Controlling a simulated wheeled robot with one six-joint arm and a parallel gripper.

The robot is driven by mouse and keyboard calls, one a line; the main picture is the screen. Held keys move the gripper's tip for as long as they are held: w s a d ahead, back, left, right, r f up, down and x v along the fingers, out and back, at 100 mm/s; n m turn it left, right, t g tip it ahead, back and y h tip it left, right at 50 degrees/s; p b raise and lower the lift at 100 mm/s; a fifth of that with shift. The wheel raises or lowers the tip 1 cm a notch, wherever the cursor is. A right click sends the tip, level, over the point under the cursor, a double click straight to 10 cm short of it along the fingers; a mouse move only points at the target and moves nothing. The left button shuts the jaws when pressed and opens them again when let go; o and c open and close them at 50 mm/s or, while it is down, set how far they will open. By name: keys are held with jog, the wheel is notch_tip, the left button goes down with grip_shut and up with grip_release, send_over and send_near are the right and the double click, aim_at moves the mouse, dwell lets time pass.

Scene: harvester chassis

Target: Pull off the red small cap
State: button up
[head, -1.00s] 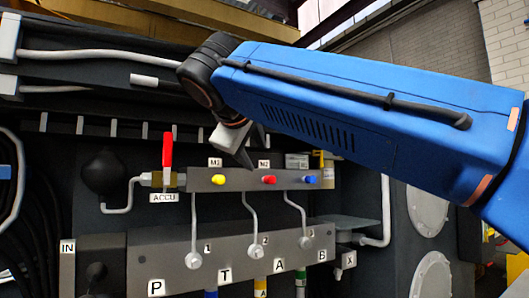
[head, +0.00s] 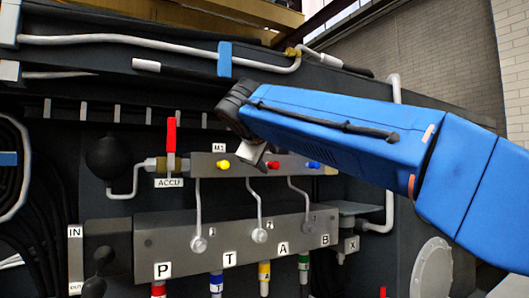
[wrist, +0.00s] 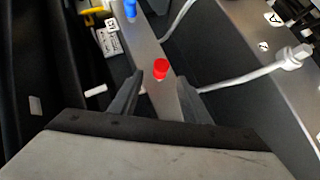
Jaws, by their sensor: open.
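The red small cap (head: 273,165) sits on the front of the upper grey manifold block, between a yellow cap (head: 223,164) and a blue cap (head: 314,164). In the wrist view the red cap (wrist: 161,68) stands upright on the grey bar, near the line between my fingertips. My gripper (wrist: 160,82) is open, with one dark finger on each side of the bar and nothing held. I cannot tell how far the fingers are from the cap in depth. In the head view my gripper (head: 258,158) is just up and left of the red cap, its fingers mostly hidden.
A red-handled valve (head: 171,138) stands left of the block. Curved grey pipes (head: 256,209) run down to a lower manifold (head: 220,240). A blue cap (wrist: 130,8) is farther along the bar. A pale pipe (wrist: 240,77) passes right of my gripper.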

aim_at(271, 163)
jog(key=shift+x, duration=1.9)
grip_shut()
jog(key=shift+s+d, duration=0.15)
jog(key=shift+s, duration=0.05)
jog(key=shift+s+d, duration=0.45)
jog(key=shift+s, duration=0.25)
jog(key=shift+s+d, duration=0.5)
jog(key=shift+s, duration=0.2)
